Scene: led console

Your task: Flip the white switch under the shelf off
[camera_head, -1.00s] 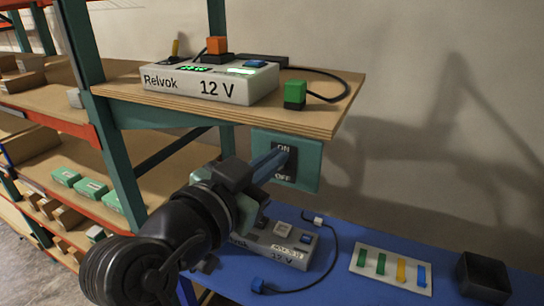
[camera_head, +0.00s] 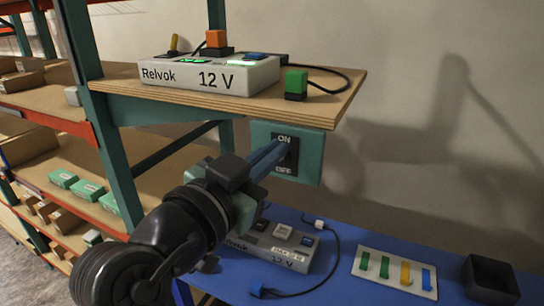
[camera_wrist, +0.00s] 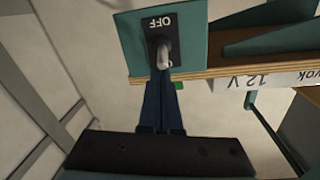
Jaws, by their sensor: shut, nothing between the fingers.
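The switch (camera_wrist: 163,52) has a pale lever on a dark plate marked ON at the top and OFF at the bottom. The plate is on a teal panel (camera_head: 310,155) under the wooden shelf. The wrist view shows the panel upside down, with OFF clear and the other label mostly covered. My gripper (camera_head: 283,149) is shut and empty, its blue fingers reaching to the plate from the left. In the wrist view the fingertips (camera_wrist: 163,80) are at the lever, on its ON side. I cannot tell whether they touch it. The head view hides the lever behind the fingers.
The shelf (camera_head: 330,108) above carries a Relvok 12 V box (camera_head: 215,85) and a green block (camera_head: 296,84). Below, a blue table (camera_head: 330,285) holds another grey box (camera_head: 285,245), a board with coloured strips (camera_head: 395,270) and a black bin (camera_head: 490,278).

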